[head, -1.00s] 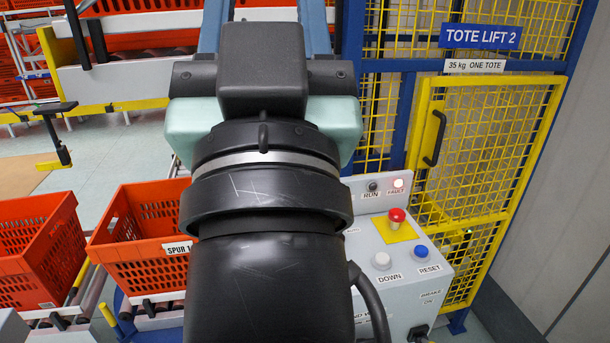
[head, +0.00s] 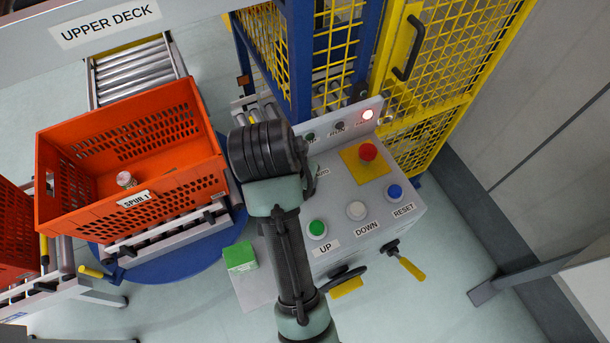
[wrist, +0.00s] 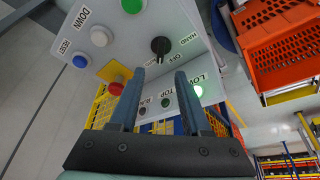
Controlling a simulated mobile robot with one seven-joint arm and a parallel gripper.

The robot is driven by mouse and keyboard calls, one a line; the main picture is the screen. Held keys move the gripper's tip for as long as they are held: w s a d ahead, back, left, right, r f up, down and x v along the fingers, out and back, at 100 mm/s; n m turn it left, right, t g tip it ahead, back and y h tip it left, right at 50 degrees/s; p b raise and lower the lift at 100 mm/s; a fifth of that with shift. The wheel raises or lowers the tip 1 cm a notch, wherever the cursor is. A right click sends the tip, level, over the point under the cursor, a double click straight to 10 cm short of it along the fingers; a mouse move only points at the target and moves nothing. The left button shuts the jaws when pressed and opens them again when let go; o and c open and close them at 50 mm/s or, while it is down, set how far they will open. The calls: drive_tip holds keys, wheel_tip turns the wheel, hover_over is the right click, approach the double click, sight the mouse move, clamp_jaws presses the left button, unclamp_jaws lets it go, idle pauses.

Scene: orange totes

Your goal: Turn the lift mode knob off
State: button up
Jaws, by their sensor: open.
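The lift mode knob (wrist: 160,45) is a small black rotary knob on the grey control panel (wrist: 135,60), with HAND and OFF labels beside it in the wrist view. I cannot tell clearly which way its pointer faces. My gripper (wrist: 158,84) is open and empty, its two dark fingers apart. In the wrist image the knob appears just beyond the fingertips, roughly between their lines; contact is not visible. In the head view my arm covers the knob, with part of an AUTO label showing beside it.
The panel carries an UP button (head: 317,229), DOWN button (head: 356,210), RESET button (head: 394,192) and red mushroom stop (head: 368,152). The fault lamp (head: 367,114) glows. An orange tote (head: 190,190) stands left; the yellow mesh cage (head: 440,90) rises behind.

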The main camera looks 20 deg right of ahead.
drive_tip(key=p+x, duration=0.1)
drive_tip(key=x, duration=0.9)
drive_tip(key=shift+w, duration=0.1)
clamp_jaws()
